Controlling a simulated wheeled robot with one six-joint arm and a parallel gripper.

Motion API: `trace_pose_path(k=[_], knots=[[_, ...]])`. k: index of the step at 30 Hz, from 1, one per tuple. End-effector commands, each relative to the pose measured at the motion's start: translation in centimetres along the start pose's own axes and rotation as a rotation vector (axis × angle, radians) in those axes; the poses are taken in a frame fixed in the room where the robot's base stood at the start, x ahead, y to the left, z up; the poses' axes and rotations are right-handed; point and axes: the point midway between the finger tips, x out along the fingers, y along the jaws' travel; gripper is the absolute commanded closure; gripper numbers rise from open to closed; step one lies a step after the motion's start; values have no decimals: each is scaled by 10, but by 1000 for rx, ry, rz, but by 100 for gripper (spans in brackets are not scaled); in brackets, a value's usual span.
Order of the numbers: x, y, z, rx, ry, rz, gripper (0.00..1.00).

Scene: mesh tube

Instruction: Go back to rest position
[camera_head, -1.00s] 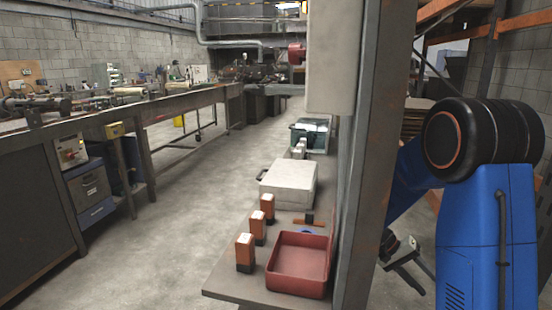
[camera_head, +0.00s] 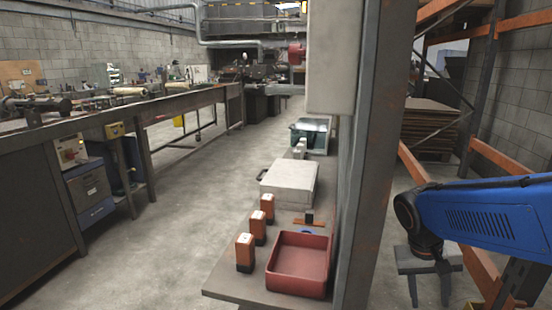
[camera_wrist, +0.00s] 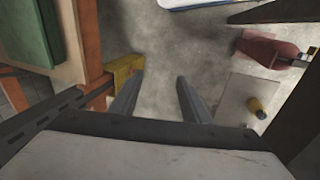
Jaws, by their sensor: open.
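My gripper (camera_wrist: 157,98) shows in the wrist view as two grey fingers standing apart, with bare concrete floor between and beyond them. It holds nothing. In the head view my blue arm reaches in from the right edge, to the right of the grey pillar. The gripper itself cannot be made out there.
A grey pillar (camera_head: 372,150) stands between my arm and the bench (camera_head: 232,285). The bench bears a red tray (camera_head: 299,262), several orange-and-white blocks, a pale case (camera_head: 289,183) and a green bin (camera_head: 310,136). Orange racking (camera_head: 505,160) is close behind my arm. The aisle floor at left is clear.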

Motion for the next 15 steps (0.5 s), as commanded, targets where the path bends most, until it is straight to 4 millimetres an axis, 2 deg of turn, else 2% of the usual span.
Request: trace_pose_path(k=[15], knots=[[-44, -21, 76, -146, 272, -263, 57]])
